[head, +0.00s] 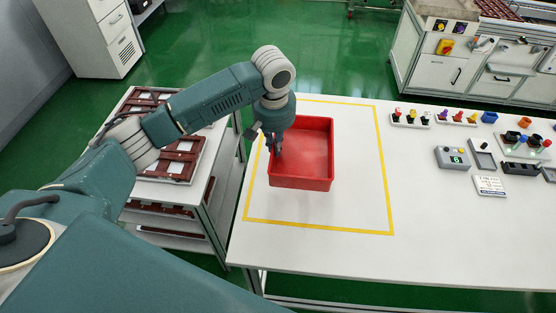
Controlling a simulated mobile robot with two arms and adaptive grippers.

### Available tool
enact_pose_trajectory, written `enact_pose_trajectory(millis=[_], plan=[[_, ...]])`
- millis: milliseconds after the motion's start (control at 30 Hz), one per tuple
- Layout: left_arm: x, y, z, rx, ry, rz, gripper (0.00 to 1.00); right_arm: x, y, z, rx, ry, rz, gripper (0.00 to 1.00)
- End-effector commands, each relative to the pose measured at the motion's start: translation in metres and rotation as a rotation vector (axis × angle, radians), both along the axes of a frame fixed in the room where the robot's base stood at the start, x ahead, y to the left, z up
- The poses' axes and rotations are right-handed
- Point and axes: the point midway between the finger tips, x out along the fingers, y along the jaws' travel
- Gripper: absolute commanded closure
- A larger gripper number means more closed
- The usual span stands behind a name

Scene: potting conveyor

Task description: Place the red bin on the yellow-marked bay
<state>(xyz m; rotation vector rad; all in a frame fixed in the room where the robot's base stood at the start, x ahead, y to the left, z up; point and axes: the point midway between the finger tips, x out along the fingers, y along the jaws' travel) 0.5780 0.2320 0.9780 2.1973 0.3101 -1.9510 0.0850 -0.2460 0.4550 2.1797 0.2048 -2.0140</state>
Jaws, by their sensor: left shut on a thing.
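The red bin (302,183) is inside the outline of the yellow-marked bay (318,226) on the white table, in the upper left part of that outline. It looks upright and empty. I cannot tell for sure whether its base touches the table. My left gripper (275,150) is at the bin's left wall and is shut on it, with the arm reaching in from the left above the trolley. The fingertips are small and partly hidden at the wall. My right gripper is not in view.
The white table (430,240) is clear to the right of the bay and along its front. Small parts, coloured knobs and a grey control box (451,157) stand at the right. A shelf trolley (205,190) with brown trays is close to the table's left edge.

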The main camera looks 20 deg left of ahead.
Motion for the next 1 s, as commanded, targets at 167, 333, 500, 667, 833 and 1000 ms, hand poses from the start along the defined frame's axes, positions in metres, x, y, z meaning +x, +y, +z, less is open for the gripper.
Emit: enact_pose_trajectory(millis=[167, 333, 500, 667, 833, 1000], plan=[[0.0, 0.0, -0.031, -0.001, 0.001, 0.0, 1.0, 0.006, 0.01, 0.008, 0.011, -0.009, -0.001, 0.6], [0.0, 0.0, -0.045, -0.001, -0.001, 0.001, 1.0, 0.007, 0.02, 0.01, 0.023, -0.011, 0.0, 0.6], [0.0, -0.001, -0.07, -0.001, 0.001, 0.001, 1.0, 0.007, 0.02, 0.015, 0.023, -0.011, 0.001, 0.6], [0.0, -0.001, -0.083, 0.0, -0.002, -0.001, 1.0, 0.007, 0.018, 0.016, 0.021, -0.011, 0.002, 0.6], [0.001, -0.001, -0.083, -0.001, -0.002, -0.001, 1.0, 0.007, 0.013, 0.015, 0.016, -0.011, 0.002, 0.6], [0.0, -0.001, -0.086, -0.002, -0.002, 0.0, 1.0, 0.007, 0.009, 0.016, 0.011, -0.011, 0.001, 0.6]])
